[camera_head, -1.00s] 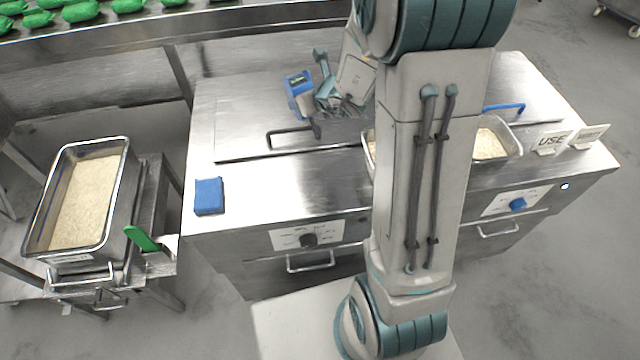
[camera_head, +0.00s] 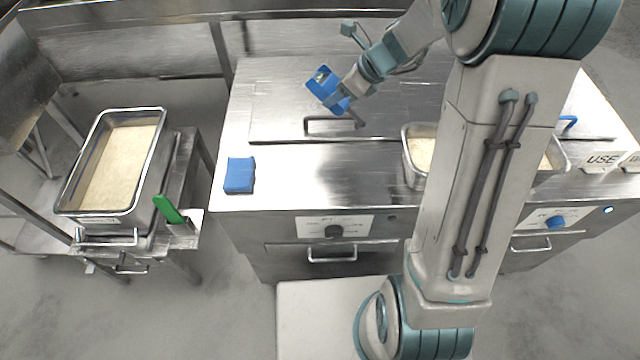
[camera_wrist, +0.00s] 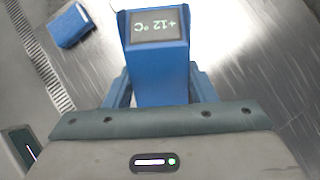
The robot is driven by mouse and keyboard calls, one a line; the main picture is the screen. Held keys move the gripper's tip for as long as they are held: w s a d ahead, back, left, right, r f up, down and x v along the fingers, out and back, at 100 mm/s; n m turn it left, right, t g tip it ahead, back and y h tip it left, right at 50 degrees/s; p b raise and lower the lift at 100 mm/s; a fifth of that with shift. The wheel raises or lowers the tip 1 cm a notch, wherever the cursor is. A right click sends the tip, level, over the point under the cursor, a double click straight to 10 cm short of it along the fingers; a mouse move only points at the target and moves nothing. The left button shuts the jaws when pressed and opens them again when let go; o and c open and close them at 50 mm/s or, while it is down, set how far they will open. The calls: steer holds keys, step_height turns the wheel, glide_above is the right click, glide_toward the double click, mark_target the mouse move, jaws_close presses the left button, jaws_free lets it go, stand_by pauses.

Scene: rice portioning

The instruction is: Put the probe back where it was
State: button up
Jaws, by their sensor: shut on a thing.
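The probe (camera_head: 323,86) is a blue handheld unit, held tilted above the left steel lid of the counter. In the wrist view the probe (camera_wrist: 157,60) faces me, and its display reads +12 °C upside down. My gripper (camera_head: 343,98) is shut on the probe; in the wrist view, my gripper's blue fingers (camera_wrist: 160,90) flank its body. Any needle of the probe is hidden. A small blue block (camera_head: 239,175) lies on the counter's front left corner, apart from the probe. A blue block (camera_wrist: 69,25) also shows at the upper left of the wrist view.
The steel counter (camera_head: 310,185) has a lid handle (camera_head: 335,125), front knobs and drawers. A rice pan (camera_head: 421,165) is partly hidden behind my arm; a "USE" sign (camera_head: 603,160) stands at right. Left of a gap, a cart carries a rice tray (camera_head: 77,190) and a green-handled tool (camera_head: 168,209).

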steer(key=s+a+f+n+g+h+b, duration=0.25)
steer(key=s+n+g, duration=0.25)
steer(key=n, duration=0.5)
steer(key=s+d+f+n+h, duration=0.1)
steer(key=s+d+n+h, duration=0.2)
steer(key=d+n, duration=0.15)
steer(key=n+t, duration=0.1)
steer(key=n, duration=0.4)
glide_above(321, 181)
steer(key=shift+h, duration=0.35)
step_height(321, 181, down, 6)
steer(key=shift+d+f+p, duration=0.15)
steer(key=shift+f+p, duration=0.05)
steer(key=shift+p, duration=0.2)
steer(key=shift+f, duration=0.5)
steer(key=shift+f+p, duration=0.3)
steer(key=shift+f, duration=1.3)
